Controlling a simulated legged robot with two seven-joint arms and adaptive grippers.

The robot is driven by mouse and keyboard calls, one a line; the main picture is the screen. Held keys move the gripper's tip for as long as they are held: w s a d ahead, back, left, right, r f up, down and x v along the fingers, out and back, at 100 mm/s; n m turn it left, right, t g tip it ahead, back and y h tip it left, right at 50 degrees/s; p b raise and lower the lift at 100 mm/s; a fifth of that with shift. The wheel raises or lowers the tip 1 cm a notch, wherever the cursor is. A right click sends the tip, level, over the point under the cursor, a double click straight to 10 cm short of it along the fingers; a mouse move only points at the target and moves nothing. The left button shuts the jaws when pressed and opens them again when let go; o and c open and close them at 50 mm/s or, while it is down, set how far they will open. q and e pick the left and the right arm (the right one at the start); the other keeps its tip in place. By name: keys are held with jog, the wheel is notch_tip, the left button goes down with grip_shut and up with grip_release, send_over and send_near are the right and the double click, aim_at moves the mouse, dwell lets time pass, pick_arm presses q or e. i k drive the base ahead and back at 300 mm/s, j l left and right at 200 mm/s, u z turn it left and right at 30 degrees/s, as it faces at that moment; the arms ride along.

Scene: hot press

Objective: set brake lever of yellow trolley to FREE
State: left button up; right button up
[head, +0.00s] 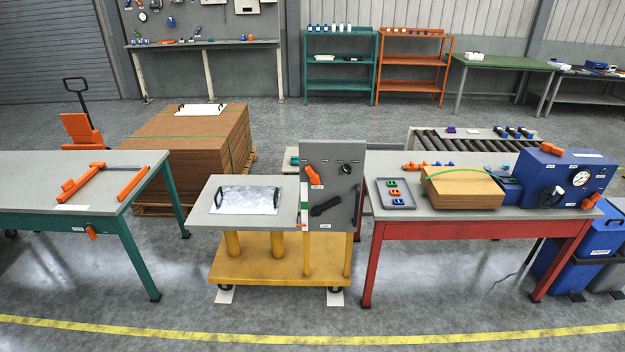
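The yellow trolley (262,262) stands in the middle of the head view, with a grey top (206,216) on yellow posts. A grey upright panel (333,151) rises at its right side. On the panel are an orange handle (313,175), a round black knob (346,169) and a black lever (325,207) that slants up to the right. The small labels beside them are too small to read, so I cannot tell which is the brake lever or its setting. A shiny plate (246,200) with dark handles lies on the trolley top. Neither of my grippers shows.
A teal-legged table (40,182) with an orange tool (101,184) stands left. A red-legged table (410,212) close on the right bears a tray, cardboard sheets (463,187) and a blue machine (565,178). The floor in front is clear up to a yellow line (300,340).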

aim_at(314, 178)
jog(key=i+j+z, duration=0.1)
jog(key=i, duration=0.4)
jog(key=i+j+z, duration=0.1)
jog(key=i, duration=0.45)
jog(key=i+j+z, duration=0.1)
jog(key=i+j, duration=0.15)
jog(key=i, duration=0.25)
jog(key=i+j+z, duration=0.15)
jog(key=i, duration=0.35)
jog(key=i+j+z, duration=0.1)
jog(key=i+j, duration=0.25)
jog(key=i, duration=0.15)
